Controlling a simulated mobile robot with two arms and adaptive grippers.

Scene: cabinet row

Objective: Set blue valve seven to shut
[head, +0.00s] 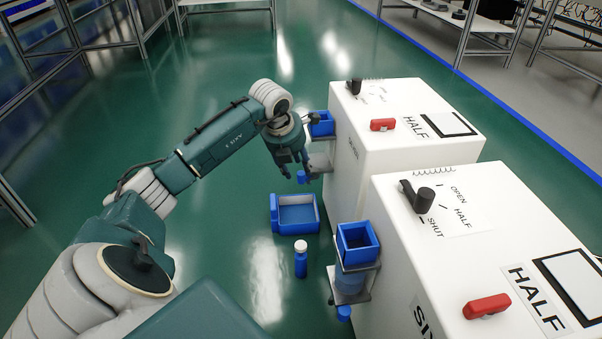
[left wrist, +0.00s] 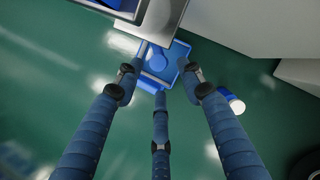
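The far white cabinet (head: 400,140) has side lettering that seems to read SEVEN. A small blue knob (head: 301,177), likely the blue valve, hangs under a grey bracket (head: 320,163) on that cabinet's left side. My left gripper (head: 293,168) is just left of the bracket, pointing down, close to the knob. In the left wrist view its fingers (left wrist: 160,85) are spread, with a round blue shape (left wrist: 155,61) beyond them; contact cannot be told. A black lever (head: 355,88) stands on the far cabinet's top, its dial lettering too small to read. My right gripper is out of view.
The near cabinet (head: 500,215), marked SIX, has its own lever (head: 420,198), a blue cup (head: 357,243) and a blue knob (head: 344,313). A blue tray (head: 297,215) and a white-capped blue bottle (head: 301,262) are on the green floor.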

